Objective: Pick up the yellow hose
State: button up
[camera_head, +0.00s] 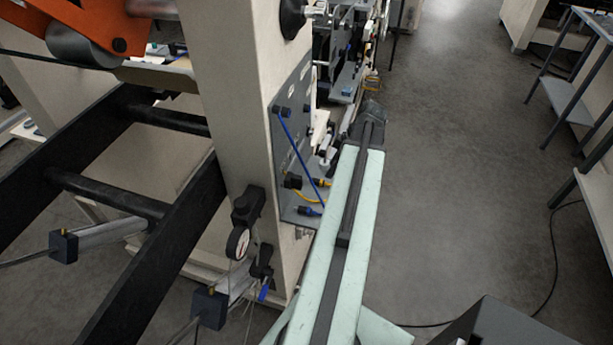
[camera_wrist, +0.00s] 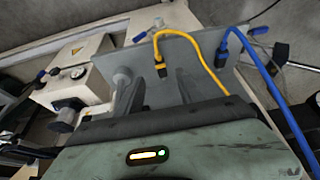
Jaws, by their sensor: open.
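The yellow hose (camera_wrist: 188,36) arches over the grey plate in the wrist view, one end at a dark connector and the other running down behind my gripper's housing. In the head view the yellow hose (camera_head: 307,199) is a short curve low on the grey panel, beside my arm. My gripper (camera_wrist: 155,82) is open, its two dark fingers apart with nothing held between them. The hose's dark connector appears between the fingers in the picture; the depth between them is unclear. The fingers cannot be made out in the head view.
A blue hose (camera_wrist: 262,72) runs close to the right of the yellow one. The grey panel (camera_head: 290,137) is fixed to a cream machine column (camera_head: 232,100). A gauge (camera_head: 238,243) hangs lower left. Open floor (camera_head: 460,190) lies right of my arm.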

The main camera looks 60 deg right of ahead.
aim_at(321, 181)
jog(key=b+x, duration=0.2)
jog(key=x, duration=0.1)
jog(key=shift+b, duration=0.35)
jog(key=shift+w, duration=0.15)
jog(key=b+x, duration=0.5)
jog(key=shift+f, duration=0.1)
jog(key=shift+r, duration=0.2)
grip_shut()
